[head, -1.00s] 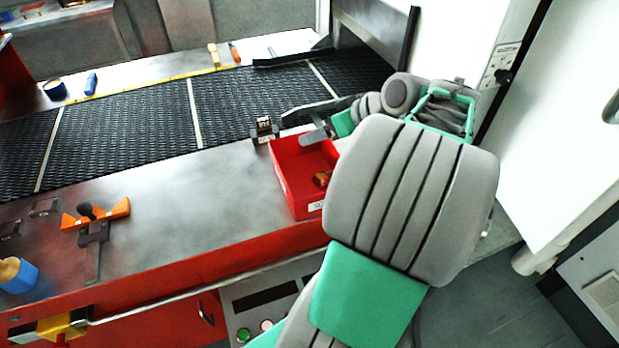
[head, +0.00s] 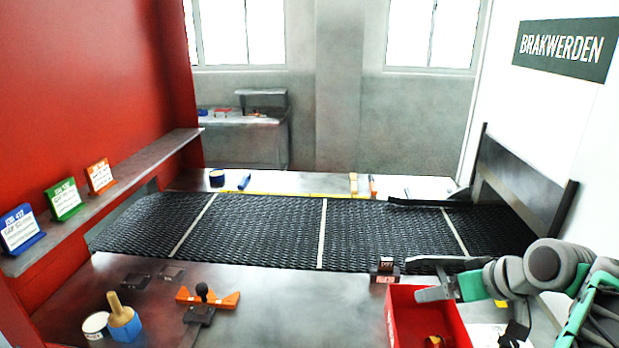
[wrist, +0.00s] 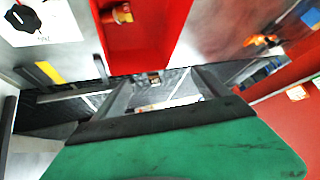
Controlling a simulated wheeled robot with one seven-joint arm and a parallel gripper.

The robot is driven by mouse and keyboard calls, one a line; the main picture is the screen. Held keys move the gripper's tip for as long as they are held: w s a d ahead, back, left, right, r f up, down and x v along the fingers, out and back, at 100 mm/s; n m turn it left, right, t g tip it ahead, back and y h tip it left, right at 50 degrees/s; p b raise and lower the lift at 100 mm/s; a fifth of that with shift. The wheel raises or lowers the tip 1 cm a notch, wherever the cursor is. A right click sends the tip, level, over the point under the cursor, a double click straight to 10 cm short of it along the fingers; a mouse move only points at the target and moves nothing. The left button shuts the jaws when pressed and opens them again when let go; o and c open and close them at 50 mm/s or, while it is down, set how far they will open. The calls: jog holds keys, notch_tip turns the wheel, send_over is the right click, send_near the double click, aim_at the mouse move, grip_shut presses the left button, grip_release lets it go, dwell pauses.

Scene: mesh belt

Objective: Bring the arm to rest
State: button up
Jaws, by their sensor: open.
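My gripper (head: 418,279) is at the right of the head view, with its fingers apart and nothing seen between them. It is over or near the back end of the red bin (head: 402,320); its exact height is unclear. My forearm is folded at the lower right edge. In the wrist view, the two dark fingers of my gripper (wrist: 160,88) are spread, and the red bin (wrist: 178,25) is above them in the picture. An orange roll-like thing (head: 436,341) lies in the bin and also shows in the wrist view (wrist: 122,14).
The black mesh belt (head: 270,230) runs behind. An orange-winged tool (head: 207,300), a blue pot with brush (head: 123,322) and a tape roll (head: 95,325) are at left. The middle of the steel bench (head: 310,310) is clear.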

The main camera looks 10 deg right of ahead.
jog(key=w+a+f+g, duration=0.2)
jog(key=a, duration=0.7)
jog(key=s+a+f+h, duration=0.1)
jog(key=s+a+f, duration=0.1)
jog(key=s+a, duration=0.2)
jog(key=s+a+f+g+h, duration=0.1)
jog(key=s+a+f, duration=0.2)
jog(key=a, duration=0.4)
jog(key=shift+s+a+f+m+g, duration=0.25)
jog(key=shift+s+m+g, duration=0.05)
jog(key=shift+s, duration=0.25)
jog(key=shift+d, duration=0.1)
